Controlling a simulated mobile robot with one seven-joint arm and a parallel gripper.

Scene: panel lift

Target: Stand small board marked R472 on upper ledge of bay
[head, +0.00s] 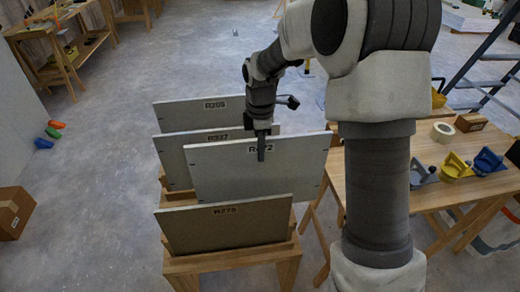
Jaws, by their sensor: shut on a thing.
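The small board marked R472 (250,180) is a light grey panel, upright over the wooden rack and facing me. My gripper (261,150) is shut on its top edge near the middle, and a finger covers part of the label. The board sits between the board marked R275 (226,226) in front and the board marked R327 (175,161) behind. Its lower edge is partly hidden by the front board, so I cannot tell whether it touches the rack. The bay and its upper ledge cannot be made out in this view.
The rack (232,262) also holds a board marked R203 (190,114) at the back. A wooden table (432,195) with tape and coloured tools stands close on the right. A ladder (485,75) is behind it. A cardboard box (14,212) lies left; floor between is clear.

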